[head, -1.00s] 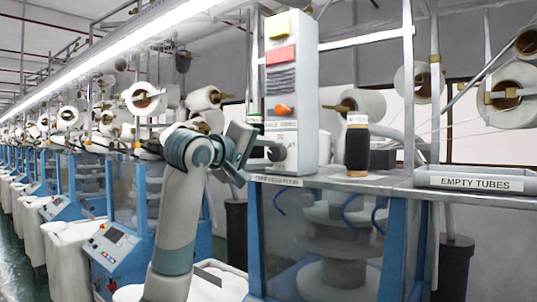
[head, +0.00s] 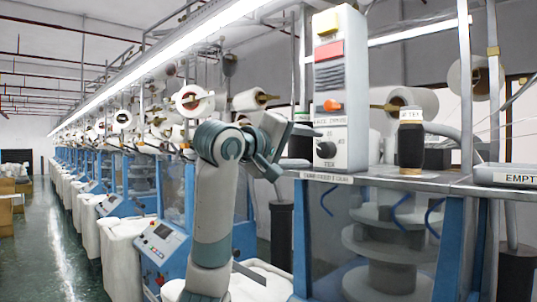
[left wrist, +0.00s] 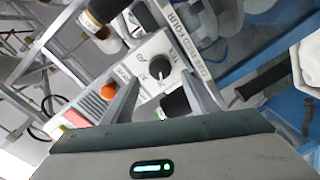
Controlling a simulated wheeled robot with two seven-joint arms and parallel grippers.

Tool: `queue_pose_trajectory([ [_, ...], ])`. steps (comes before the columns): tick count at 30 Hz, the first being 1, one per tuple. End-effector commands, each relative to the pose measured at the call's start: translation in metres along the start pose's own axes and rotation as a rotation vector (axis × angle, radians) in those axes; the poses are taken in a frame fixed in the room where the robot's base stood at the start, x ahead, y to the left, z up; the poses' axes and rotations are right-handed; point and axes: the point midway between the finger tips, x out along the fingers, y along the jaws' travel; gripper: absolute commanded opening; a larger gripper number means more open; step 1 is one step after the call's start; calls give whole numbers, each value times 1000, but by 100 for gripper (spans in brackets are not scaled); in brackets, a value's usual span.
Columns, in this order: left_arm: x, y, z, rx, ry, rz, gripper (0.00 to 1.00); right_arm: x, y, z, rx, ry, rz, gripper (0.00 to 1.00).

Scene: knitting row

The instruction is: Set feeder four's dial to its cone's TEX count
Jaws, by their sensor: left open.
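The feeder dial (head: 326,149) is a dark round knob low on the grey control box (head: 348,120). My right gripper is not in view.
The box has an orange knob (head: 332,105), a red panel and a yellow panel above the dial. An "EMPTY TUBES" tray (head: 505,174) sits at the right of the metal shelf. White bins (head: 120,250) and blue machines line the left aisle.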

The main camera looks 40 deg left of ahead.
Motion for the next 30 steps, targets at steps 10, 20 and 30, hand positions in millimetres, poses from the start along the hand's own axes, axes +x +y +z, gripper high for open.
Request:
queue_pose_trajectory([
  [10, -72, -3, 1, 1, 4, 3, 53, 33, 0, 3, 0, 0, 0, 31],
  [20, -119, -1, 0, 0, 1, 1, 53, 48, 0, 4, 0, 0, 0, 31],
  [30, -127, -1, 0, 0, 0, -1, 53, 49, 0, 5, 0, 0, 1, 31],
])
